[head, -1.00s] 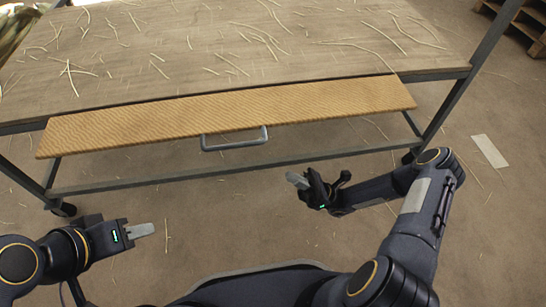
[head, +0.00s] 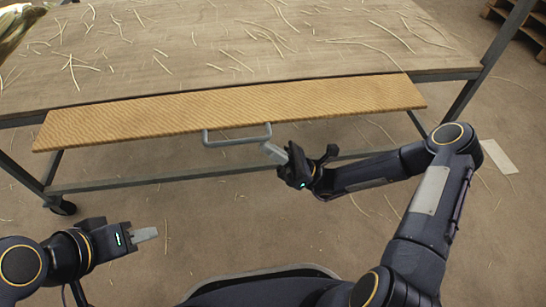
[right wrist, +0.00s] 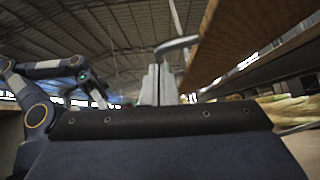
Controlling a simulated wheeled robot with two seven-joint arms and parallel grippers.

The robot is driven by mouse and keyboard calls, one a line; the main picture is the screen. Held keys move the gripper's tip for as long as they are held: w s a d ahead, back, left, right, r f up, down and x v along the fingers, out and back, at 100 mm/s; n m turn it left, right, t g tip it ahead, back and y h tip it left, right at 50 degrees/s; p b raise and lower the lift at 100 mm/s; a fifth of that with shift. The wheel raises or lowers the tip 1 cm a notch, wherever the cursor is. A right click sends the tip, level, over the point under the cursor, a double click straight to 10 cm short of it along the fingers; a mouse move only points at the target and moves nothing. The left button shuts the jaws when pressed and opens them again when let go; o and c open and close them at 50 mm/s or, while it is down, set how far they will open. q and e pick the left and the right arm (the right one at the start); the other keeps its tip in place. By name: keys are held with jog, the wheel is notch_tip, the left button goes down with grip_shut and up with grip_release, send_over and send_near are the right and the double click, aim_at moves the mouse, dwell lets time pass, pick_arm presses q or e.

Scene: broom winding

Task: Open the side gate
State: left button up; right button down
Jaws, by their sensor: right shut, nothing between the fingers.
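The side gate (head: 235,115) is a long tan ribbed panel along the near edge of the table. A grey bar handle (head: 237,140) sticks out from its near edge. My right gripper (head: 274,152) is shut and empty, its fingertips just below the handle's right end in the head view. In the right wrist view the shut fingers (right wrist: 159,84) point up toward the handle (right wrist: 177,44), beside the panel's underside (right wrist: 245,35). I cannot tell whether they touch the handle. My left gripper (head: 146,234) hangs at the lower left, well away from the gate; its fingers look together and empty.
The table top (head: 250,40) is strewn with thin straw stalks. A dark metal lower rail (head: 150,181) and legs on castors (head: 62,208) stand below the gate. The floor between my arms is open, with loose straws.

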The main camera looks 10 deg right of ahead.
notch_tip(320, 180, up, 4)
jog(key=m+t+h+p, duration=0.1)
jog(key=m+t+p, duration=0.1)
jog(key=p, duration=0.2)
jog(key=m+t+p, duration=0.2)
jog(key=m+p, duration=0.1)
jog(key=p, duration=0.1)
jog(key=shift+s+r+t+h, duration=0.1)
jog(key=shift+t+h, duration=0.3)
send_near(271, 139)
jog(key=f, duration=0.1)
jog(key=s+f, duration=0.1)
jog(key=f, duration=0.2)
jog(key=shift+s, duration=0.4)
